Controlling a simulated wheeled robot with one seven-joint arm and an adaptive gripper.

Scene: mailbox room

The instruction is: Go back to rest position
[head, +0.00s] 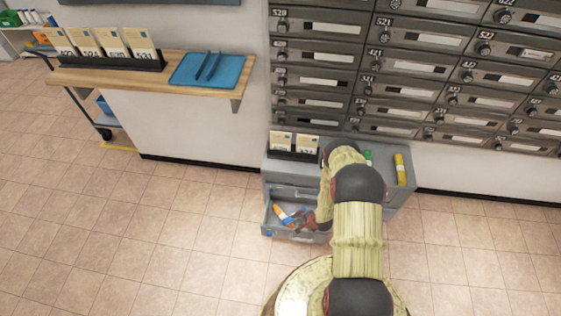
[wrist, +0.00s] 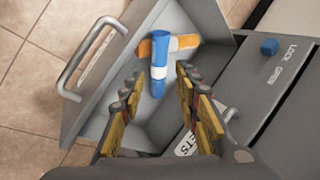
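My arm reaches down to a grey cabinet (head: 280,175) under the mailboxes. My gripper (wrist: 158,76) is over its open lower drawer (wrist: 92,122), with its two fingers spread apart and nothing held between them. In the wrist view, a blue tube with a white band (wrist: 158,62) lies in the drawer beyond the fingertips. An orange tube with a white band (wrist: 170,44) lies across its far end. In the head view, the open drawer (head: 268,228) shows left of my arm, which hides part of the cabinet and most of the gripper.
A wall of mailboxes (head: 420,75) rises behind. A wooden shelf (head: 130,78) with letters and a blue tray (head: 195,72) is at left. Floor (head: 170,230) is clear.

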